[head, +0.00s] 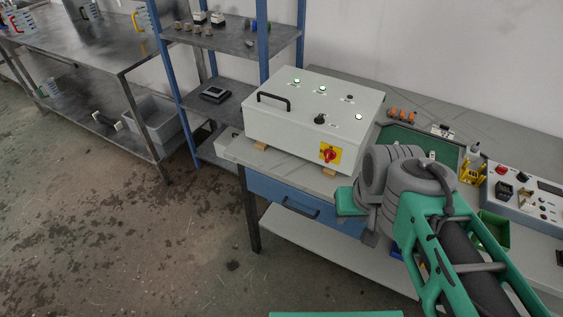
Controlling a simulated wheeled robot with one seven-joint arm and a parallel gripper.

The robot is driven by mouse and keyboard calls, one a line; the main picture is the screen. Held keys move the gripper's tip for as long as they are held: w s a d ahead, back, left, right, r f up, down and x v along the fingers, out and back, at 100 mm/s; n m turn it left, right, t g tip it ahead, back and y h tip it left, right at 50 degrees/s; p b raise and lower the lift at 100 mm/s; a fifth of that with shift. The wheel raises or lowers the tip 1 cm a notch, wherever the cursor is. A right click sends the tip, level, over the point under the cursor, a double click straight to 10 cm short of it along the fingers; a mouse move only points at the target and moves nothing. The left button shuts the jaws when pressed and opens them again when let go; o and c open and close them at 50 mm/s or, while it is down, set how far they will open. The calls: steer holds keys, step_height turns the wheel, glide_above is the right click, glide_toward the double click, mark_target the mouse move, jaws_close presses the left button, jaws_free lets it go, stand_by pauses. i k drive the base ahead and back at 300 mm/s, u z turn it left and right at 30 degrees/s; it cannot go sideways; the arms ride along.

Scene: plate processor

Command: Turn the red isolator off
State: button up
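The red isolator (329,155) is a red rotary knob on a yellow square plate. It sits low on the right part of the front face of a light grey control box (290,150). The exact angle of its handle is too small to tell. My grey and green arm reaches in from the lower right, and its folded joints are right of and below the isolator, apart from it in the picture. The fingers of my gripper cannot be made out. The isolator itself is not covered by my arm.
The box stands on wooden blocks on a grey bench (315,183) with a blue drawer (290,203). Its top has a black handle (273,101), lit lamps (322,90) and a black knob (320,119). A blue-framed shelf (225,40) stands behind left. Floor (190,240) in front is clear.

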mark_target(329, 154)
steer(key=u, duration=0.15)
steer(key=i, duration=0.35)
steer(key=u, duration=0.35)
steer(key=k, duration=0.55)
steer(key=u, duration=0.9)
steer(key=k, duration=0.7)
steer(key=u, duration=1.15)
steer(key=i, duration=0.95)
steer(key=z, duration=0.45)
steer(key=i, duration=0.7)
steer(key=z, duration=1.1)
steer(key=i, duration=0.3)
steer(key=z, duration=0.3)
